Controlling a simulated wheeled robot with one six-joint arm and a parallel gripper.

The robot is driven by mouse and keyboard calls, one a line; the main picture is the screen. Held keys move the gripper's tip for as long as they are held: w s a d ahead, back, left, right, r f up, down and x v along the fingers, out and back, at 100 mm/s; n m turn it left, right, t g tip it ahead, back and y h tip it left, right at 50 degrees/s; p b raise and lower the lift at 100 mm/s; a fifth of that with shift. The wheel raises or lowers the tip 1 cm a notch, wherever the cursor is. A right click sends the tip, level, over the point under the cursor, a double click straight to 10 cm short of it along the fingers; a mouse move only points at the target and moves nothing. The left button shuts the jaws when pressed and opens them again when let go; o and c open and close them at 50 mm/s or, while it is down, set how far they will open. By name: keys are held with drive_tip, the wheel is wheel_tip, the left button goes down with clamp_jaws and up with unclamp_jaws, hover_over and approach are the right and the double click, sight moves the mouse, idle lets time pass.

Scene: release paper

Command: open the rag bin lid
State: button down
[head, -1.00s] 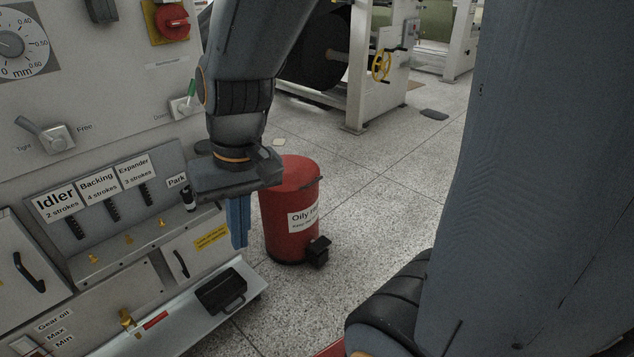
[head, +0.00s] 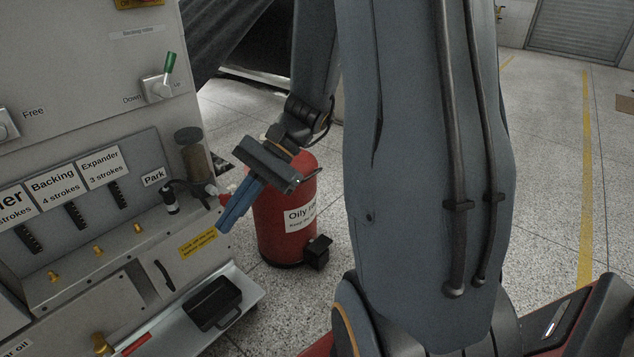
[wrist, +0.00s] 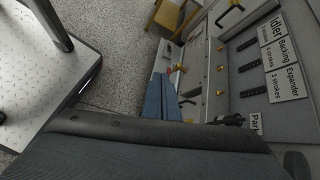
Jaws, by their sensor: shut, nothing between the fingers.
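The rag bin (head: 278,234) is a red cylinder with a white "Oily" label, standing on the floor right of the machine in the head view. Its lid (head: 308,163) is partly hidden behind my arm and gripper, and looks shut. A black pedal block (head: 318,252) sits low on its front right side. My gripper (head: 229,221) has blue fingers, shut and empty, pointing down and left in front of the bin's left side, near the machine panel. The fingers (wrist: 168,98) also show in the wrist view, above the machine's ledge. The bin is not seen there.
The grey machine panel (head: 75,150) fills the left, with a lever (head: 169,64), a pump handle (head: 170,200) and brass fittings. A black tray (head: 212,303) lies on the low shelf. Speckled floor is free right of my arm.

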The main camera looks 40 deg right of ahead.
drive_tip(key=w+d+f+m+t+y+b, duration=0.2)
drive_tip(key=w+d+f+m+t+b, duration=0.1)
drive_tip(key=w+d+f+m+t, duration=0.25)
drive_tip(key=m+t+h+b, duration=0.75)
drive_tip(key=m+t, duration=0.45)
drive_tip(key=m, duration=0.3)
approach(315, 173)
drive_tip(key=s+f, duration=0.4)
drive_tip(key=shift+h, duration=0.25)
drive_tip(key=shift+w+a+r+b, duration=0.3)
drive_tip(key=shift+w+r+b, duration=0.4)
drive_tip(key=shift+w, duration=1.15)
drive_tip(key=shift+w+a+r+b, duration=0.35)
drive_tip(key=shift+w+r+b, duration=0.4)
drive_tip(key=shift+w, duration=1.05)
drive_tip(key=shift+w+a+r+b, duration=0.4)
drive_tip(key=shift+w+b, duration=0.45)
drive_tip(key=shift+w, duration=1)
drive_tip(key=shift+d+r, duration=0.15)
drive_tip(key=shift+r, duration=0.05)
